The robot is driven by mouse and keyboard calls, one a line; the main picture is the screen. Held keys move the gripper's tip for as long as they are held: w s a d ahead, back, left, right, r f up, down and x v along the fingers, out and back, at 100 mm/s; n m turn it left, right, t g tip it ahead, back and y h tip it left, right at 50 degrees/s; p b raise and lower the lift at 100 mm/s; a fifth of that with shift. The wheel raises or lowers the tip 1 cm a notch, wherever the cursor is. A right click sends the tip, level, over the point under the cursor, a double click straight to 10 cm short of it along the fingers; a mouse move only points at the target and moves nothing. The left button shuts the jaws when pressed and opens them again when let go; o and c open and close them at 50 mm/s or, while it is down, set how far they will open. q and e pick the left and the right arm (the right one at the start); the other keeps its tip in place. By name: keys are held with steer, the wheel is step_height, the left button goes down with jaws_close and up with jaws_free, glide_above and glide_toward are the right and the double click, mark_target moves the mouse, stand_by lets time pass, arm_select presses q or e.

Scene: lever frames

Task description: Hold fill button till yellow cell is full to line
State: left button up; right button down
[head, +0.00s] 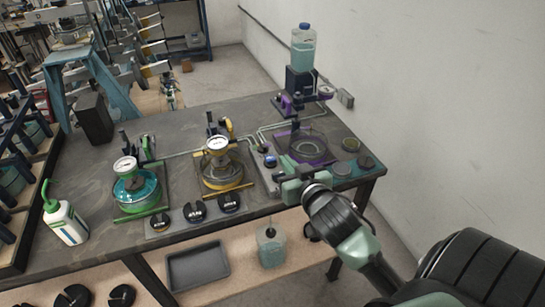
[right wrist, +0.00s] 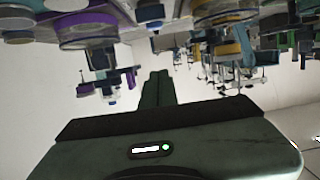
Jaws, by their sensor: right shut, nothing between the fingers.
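The yellow cell (head: 222,180) is a round clear vessel with yellow rings and a white gauge on top, in the middle of the bench; its liquid level and line are too small to tell. A small box with a blue button (head: 270,160), which looks like the fill button, sits between the yellow and purple cells. My right gripper (head: 283,178) is shut and empty, just in front of that box; I cannot tell whether it touches the button. Its shut fingers also show in the right wrist view (right wrist: 157,88). My left gripper is out of view.
The purple cell (head: 310,149) stands right of the button, below a bottle (head: 303,50) of pale blue liquid. The green cell (head: 136,190) with teal liquid is at left. Black knobs (head: 194,211) line the front edge. A squeeze bottle (head: 66,222) stands at far left.

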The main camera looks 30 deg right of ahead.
steer(key=p, duration=0.2)
glide_above(270, 159)
steer(key=s, duration=0.3)
step_height(270, 159, down, 2)
steer(key=shift+w+a+f, duration=0.1)
steer(key=shift+w, duration=0.05)
steer(key=shift+w+f, duration=0.3)
steer(key=shift+w, duration=0.3)
step_height(270, 159, down, 3)
steer(key=shift+s+r+p, duration=0.1)
steer(key=shift+s+p, duration=0.05)
steer(key=shift+p, duration=0.15)
steer(key=shift+f, duration=0.55)
